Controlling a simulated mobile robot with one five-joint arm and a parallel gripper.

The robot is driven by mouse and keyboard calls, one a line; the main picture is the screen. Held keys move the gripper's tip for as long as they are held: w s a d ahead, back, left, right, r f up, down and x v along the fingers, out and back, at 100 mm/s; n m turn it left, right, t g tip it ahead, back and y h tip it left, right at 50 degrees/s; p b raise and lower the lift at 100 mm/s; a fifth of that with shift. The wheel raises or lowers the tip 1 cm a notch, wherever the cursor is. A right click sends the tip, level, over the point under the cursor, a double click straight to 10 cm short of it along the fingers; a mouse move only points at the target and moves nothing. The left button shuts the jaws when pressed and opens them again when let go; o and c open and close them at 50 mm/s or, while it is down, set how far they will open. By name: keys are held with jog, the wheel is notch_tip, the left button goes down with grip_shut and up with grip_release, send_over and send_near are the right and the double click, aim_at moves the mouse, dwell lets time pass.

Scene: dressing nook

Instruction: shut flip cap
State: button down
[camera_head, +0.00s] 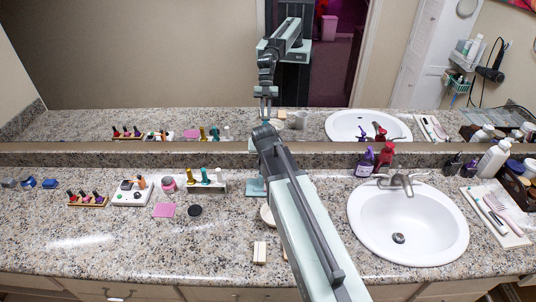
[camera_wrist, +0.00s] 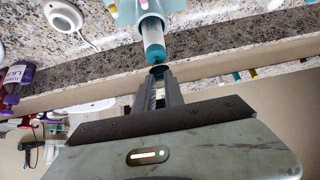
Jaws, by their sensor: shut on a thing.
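In the wrist view a clear tube with a teal end (camera_wrist: 153,38) sits in a pale teal holder at the top. A small dark teal cap (camera_wrist: 158,70) shows at its near end, seemingly folded away from the tube's mouth; its exact angle is hard to tell. My gripper (camera_wrist: 158,82) has its fingers close together, shut on this cap. In the head view my arm hides the gripper and most of the tube. Part of the teal holder's base (camera_head: 254,188) shows left of my arm.
The mirror stands close behind. A sink (camera_head: 408,250) with a tap (camera_head: 397,181), a purple bottle (camera_head: 365,162) and a red bottle (camera_head: 386,158) are to the right. The front left counter is clear.

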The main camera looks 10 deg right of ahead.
jog(key=s+f+t+b, duration=0.1)
jog(key=t+b, duration=0.1)
jog(key=b, duration=0.1)
jog(key=s+f+t+b, duration=0.1)
jog(key=t+b, duration=0.1)
jog(key=b, duration=0.2)
jog(key=shift+a+h, duration=0.2)
jog(key=shift+h, duration=0.2)
jog(key=shift+r+t+b, duration=0.1)
jog(key=shift+t+b, duration=0.2)
jog(key=shift+b, duration=0.1)
jog(key=c, duration=1.4)
grip_release()
